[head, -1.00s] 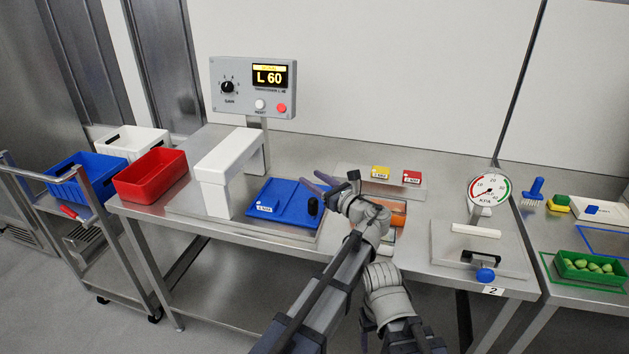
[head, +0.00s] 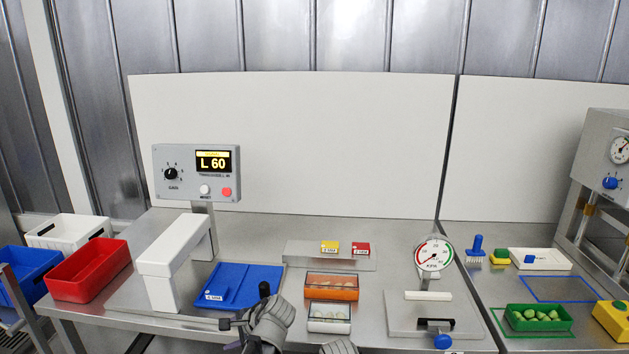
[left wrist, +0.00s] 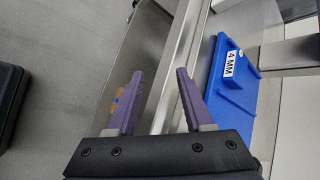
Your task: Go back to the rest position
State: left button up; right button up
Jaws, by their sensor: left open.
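My left gripper (head: 228,324) is at the bottom of the head view, in front of the blue plate (head: 240,281), partly cut off by the frame edge. In the left wrist view its two purple fingers (left wrist: 158,88) are spread wide with nothing between them. The blue plate also shows there (left wrist: 229,92), right of the fingers and apart from them, with a "4 MM" label. A grey rounded part of my own arm shows at the bottom middle of the head view. My right gripper is not in view.
A white arch (head: 160,275) and a red bin (head: 92,270) stand left of the plate. Orange (head: 331,287) and clear boxes (head: 329,317) lie to its right. A round gauge (head: 433,254) stands further right. The table's front edge (left wrist: 175,65) runs near the left fingers.

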pick_arm(q)
jog(key=s+d+f+n+g+h, duration=0.2)
jog(key=s+d+f+n+h, duration=0.15)
jog(key=s+n, duration=0.25)
jog(key=s+d+f+n+g+h, duration=0.1)
jog(key=s+d+f+n+h, duration=0.1)
jog(key=s+f+n+h, duration=0.25)
jog(key=s+d+r+m+p, duration=0.1)
jog(key=s+d+r+p, duration=0.1)
jog(key=s+d+r, duration=0.1)
jog(key=s+d+r+m+g+y+p, duration=0.1)
jog(key=s+d+r+p, duration=0.2)
jog(key=d, duration=0.5)
jog(key=shift+s+d+r, duration=0.25)
jog(key=shift+s, duration=0.65)
